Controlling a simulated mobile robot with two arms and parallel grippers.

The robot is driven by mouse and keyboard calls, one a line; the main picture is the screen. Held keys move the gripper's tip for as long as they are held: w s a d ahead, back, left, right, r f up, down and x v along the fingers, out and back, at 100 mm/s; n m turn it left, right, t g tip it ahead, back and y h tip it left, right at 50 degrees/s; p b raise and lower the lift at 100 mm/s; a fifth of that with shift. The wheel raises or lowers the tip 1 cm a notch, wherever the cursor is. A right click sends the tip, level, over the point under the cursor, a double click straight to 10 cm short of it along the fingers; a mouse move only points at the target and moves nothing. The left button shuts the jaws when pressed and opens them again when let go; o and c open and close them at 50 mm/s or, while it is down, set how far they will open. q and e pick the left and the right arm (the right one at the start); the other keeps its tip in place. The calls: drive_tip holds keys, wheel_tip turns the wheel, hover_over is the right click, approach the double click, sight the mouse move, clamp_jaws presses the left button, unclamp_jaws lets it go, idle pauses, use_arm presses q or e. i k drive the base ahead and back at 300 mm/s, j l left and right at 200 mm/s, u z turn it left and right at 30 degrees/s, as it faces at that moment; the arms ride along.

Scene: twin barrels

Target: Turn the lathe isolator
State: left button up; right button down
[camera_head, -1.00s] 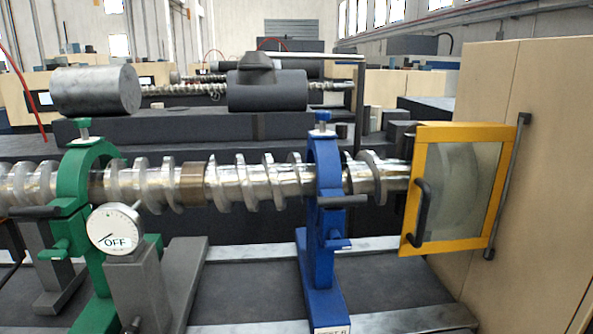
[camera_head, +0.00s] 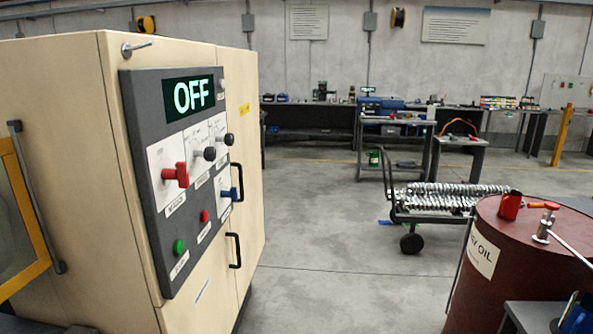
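A dark grey control panel (camera_head: 155,116) is on the end of the beige lathe cabinet at the left. Its display (camera_head: 193,95) reads OFF in green. A red rotary handle (camera_head: 176,175) stands out from a white plate below the display and looks like the isolator. The small label under it is hard to read. Two black knobs sit to its right, one of them here (camera_head: 209,153). A blue handle (camera_head: 228,193) is lower right. A green button (camera_head: 179,246) and a red button (camera_head: 204,216) are below. Neither of my grippers is in view.
A yellow-framed guard (camera_head: 32,211) is at the left edge. A dark red oil barrel (camera_head: 475,293) stands at the lower right, with a loaded trolley (camera_head: 440,218) behind it. Workbenches line the back wall. The floor (camera_head: 325,245) between cabinet and barrel is clear.

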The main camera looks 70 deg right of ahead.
sight(180, 173)
drive_tip(key=k+j+z, duration=0.1)
drive_tip(key=z, duration=1.4)
